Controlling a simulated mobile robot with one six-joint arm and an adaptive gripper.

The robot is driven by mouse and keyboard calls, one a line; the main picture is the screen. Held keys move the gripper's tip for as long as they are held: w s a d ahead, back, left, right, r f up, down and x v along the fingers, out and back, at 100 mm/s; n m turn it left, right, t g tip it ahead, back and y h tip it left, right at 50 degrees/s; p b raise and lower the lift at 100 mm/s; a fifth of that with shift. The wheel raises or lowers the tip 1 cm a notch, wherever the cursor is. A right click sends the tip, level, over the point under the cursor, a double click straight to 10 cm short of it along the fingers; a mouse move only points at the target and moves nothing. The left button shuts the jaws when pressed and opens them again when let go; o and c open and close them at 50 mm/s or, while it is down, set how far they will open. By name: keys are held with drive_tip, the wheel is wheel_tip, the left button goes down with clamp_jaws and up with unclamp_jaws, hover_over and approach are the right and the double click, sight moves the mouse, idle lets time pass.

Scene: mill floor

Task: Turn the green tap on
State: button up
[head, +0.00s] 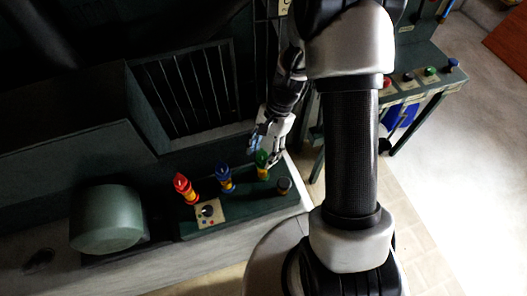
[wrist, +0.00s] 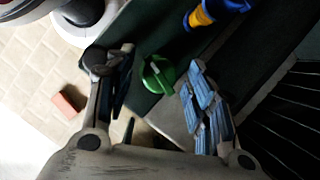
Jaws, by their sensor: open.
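The green tap (head: 262,159) stands on the dark green bench top (head: 237,211), at the right end of a row of taps. In the wrist view the green tap (wrist: 158,73) shows between the two fingers. My gripper (head: 266,143) is above and close around it, with its fingers spread. In the wrist view my gripper (wrist: 160,88) is open, one finger on each side of the tap. I cannot tell whether either finger touches it. In the head view the gripper hides part of the tap's top.
A blue tap (head: 225,177) and a red tap (head: 186,188) stand to the left. A dial plate (head: 207,212) and a dark knob (head: 284,186) are near the front edge. A barred grille (head: 190,90) rises behind. A reddish block (wrist: 68,102) lies on the floor.

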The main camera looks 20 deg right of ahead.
drive_tip(key=c, duration=1)
drive_tip(key=shift+a+r+n+p, duration=0.1)
drive_tip(key=shift+n+p, duration=0.5)
drive_tip(key=shift+p, duration=0.05)
drive_tip(key=shift+c, duration=0.2)
drive_tip(key=shift+w+n+g+h+p, duration=0.1)
drive_tip(key=shift+n+g+h+p, duration=0.35)
drive_tip(key=shift+n, duration=0.55)
drive_tip(key=o, duration=1)
drive_tip(key=shift+o, duration=0.2)
